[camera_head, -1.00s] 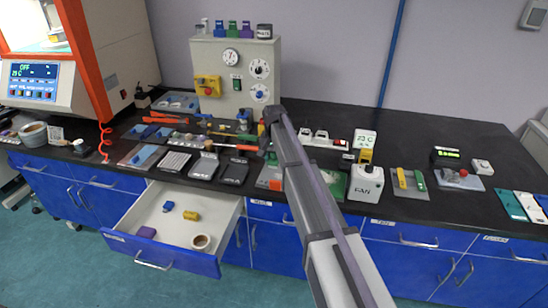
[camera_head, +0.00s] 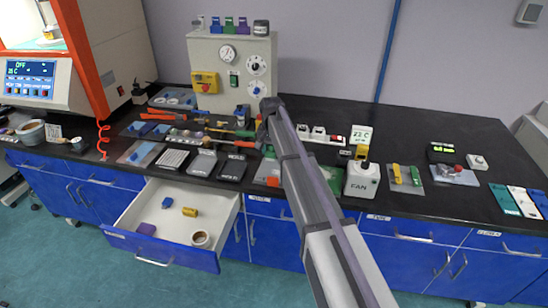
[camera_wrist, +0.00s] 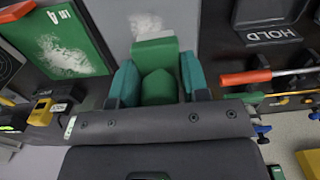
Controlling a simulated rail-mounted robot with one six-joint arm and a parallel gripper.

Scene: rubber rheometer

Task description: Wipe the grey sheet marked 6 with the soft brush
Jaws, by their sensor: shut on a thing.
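My gripper (camera_wrist: 155,82) has teal fingers shut on a green block-shaped piece (camera_wrist: 156,58), which looks like the brush's handle; no bristles show. A plain grey sheet (camera_wrist: 110,12) lies behind the held piece in the wrist view, with a white powdery patch (camera_wrist: 146,24) just past the green top. Its number is not visible, and I cannot tell whether the held piece touches it. A green sheet (camera_wrist: 88,42) with white lettering and a white patch lies to its left.
A dark tray marked HOLD (camera_wrist: 275,36) and a red-handled tool (camera_wrist: 246,77) lie right of the gripper. A yellow-and-black device (camera_wrist: 45,105) is at the left. An open drawer (camera_head: 120,238) juts out below the bench (camera_head: 440,205). A grey control box (camera_head: 205,98) stands behind.

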